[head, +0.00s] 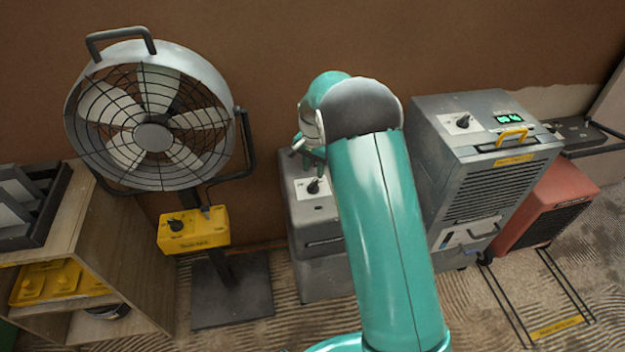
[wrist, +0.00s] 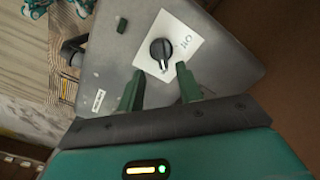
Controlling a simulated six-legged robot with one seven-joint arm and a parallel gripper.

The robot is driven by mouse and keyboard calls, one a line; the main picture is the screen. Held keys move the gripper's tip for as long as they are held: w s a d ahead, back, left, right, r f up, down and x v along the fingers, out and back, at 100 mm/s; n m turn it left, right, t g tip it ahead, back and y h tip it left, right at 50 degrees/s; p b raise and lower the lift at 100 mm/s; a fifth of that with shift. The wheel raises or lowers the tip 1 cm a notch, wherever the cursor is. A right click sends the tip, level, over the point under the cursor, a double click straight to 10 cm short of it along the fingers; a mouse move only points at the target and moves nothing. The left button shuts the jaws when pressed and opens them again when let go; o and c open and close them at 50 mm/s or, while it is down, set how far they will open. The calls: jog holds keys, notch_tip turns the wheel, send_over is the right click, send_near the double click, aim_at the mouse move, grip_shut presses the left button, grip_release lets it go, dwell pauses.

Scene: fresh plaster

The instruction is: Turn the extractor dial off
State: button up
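A dark round dial (wrist: 162,50) sits on a white label on the top panel of a grey box. In the head view the dial (head: 314,186) is on the grey box (head: 312,215) in the middle, which I take to be the extractor; its name is not legible. The knob has a pale pointer line; the label marks are too small to read surely. My gripper (wrist: 159,77) is open, with its two green fingers apart and nothing between them. The fingertips are close to the dial, but I cannot tell whether they touch it. My arm partly hides the box in the head view.
A fan (head: 152,135) with a yellow control box (head: 195,230) stands at left, beside a wooden shelf (head: 125,250). A grey dehumidifier-like unit (head: 485,175) with its own dial and a red unit (head: 550,205) stand at right. The brown wall is close behind.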

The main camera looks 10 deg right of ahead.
aim_at(313, 182)
notch_tip(313, 182, down, 6)
jog(key=shift+w+f, duration=0.1)
grip_shut()
